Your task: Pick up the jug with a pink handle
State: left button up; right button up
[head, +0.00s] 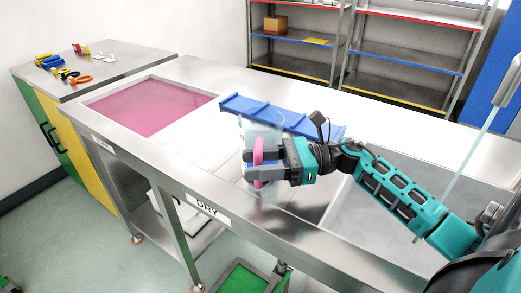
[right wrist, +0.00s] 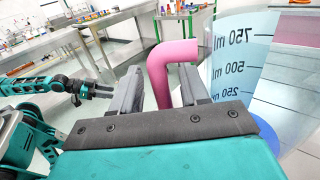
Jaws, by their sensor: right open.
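The jug (head: 262,133) is clear and stands upright on the steel counter, partly hidden behind my right gripper. Its pink handle (head: 258,160) faces the counter's front side. My right gripper (head: 250,164) is open, with one finger on each side of the handle. In the right wrist view, the pink handle (right wrist: 168,68) shows between the two spread fingers (right wrist: 160,88), with no clear grip on it. The jug's wall (right wrist: 240,62) there carries ml marks. My left gripper (right wrist: 93,90) shows small at the left of that view; its jaws are too small to judge.
A blue rack (head: 268,113) lies on the counter behind the jug. A sink basin (head: 385,215) is on the right. Tools lie on the side cabinet (head: 110,66). Shelves (head: 400,60) stand at the back.

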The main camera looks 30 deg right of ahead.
jog(key=shift+c, duration=0.2)
grip_shut()
jog(key=shift+r, duration=0.15)
dwell(0.3)
notch_tip(320, 180, up, 20)
dwell(0.4)
jog(key=shift+f, duration=0.2)
